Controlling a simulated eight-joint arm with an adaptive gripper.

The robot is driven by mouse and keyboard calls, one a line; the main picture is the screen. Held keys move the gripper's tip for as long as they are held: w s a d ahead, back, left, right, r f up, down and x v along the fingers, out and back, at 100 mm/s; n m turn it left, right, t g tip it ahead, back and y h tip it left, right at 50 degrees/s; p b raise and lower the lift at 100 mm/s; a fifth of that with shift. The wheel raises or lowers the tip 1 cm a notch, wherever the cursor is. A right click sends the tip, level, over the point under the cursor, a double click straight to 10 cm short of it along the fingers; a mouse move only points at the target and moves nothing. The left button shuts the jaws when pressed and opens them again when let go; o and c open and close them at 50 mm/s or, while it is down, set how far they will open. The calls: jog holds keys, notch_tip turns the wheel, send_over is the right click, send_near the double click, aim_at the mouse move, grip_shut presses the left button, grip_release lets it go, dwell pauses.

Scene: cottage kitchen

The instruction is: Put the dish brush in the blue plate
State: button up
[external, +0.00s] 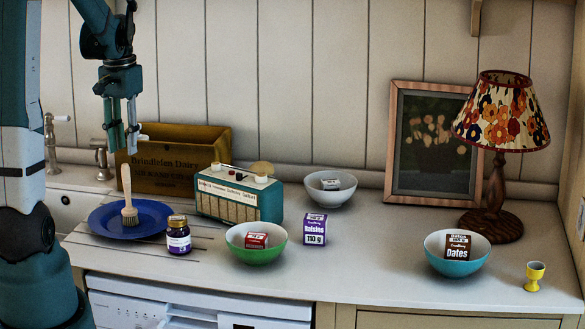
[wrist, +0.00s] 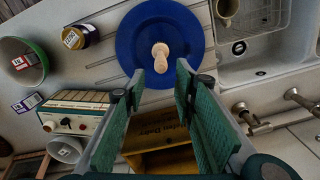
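The dish brush (external: 128,196) has a pale wooden handle and stands upright on the blue plate (external: 98,222), bristles down. In the wrist view the brush (wrist: 160,56) is seen from above, its handle end toward the camera, on the blue plate (wrist: 187,72). My gripper (external: 123,150) is above the brush and plate, fingers pointing down. In the wrist view the fingers (wrist: 165,85) are spread apart with nothing between them. The gripper is clear of the brush handle.
A wooden crate (external: 180,140) and a teal radio (external: 235,196) stand behind and right of the plate. A purple-labelled jar (external: 178,236) is close to the plate's right edge. A green bowl (external: 257,252) is further right. The sink (external: 62,205) lies to the left.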

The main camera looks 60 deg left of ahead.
jog(key=w+d+r+m+t+y, duration=0.1)
jog(key=w+d+r, duration=0.15)
jog(key=d, duration=0.55)
jog(key=w+d+r+m+t, duration=0.1)
jog(key=w+d+r, duration=0.15)
jog(key=d, duration=0.55)
jog(key=w+d+r+t+y, duration=0.1)
jog(key=d+r, duration=0.3)
jog(key=d, duration=0.4)
jog(key=s+d+r+m+t+h, duration=0.1)
jog(key=s+d+t, duration=0.1)
jog(key=d, duration=1)
jog(key=s+d+r+m+t+h, duration=0.1)
jog(key=s+d+m+t, duration=0.1)
jog(key=d, duration=1)
jog(key=shift+s, duration=0.75)
jog(key=shift+d, duration=0.1)
notch_tip(320, 180, down, 10)
jog(key=b, duration=1)
jog(key=shift+f, duration=0.15)
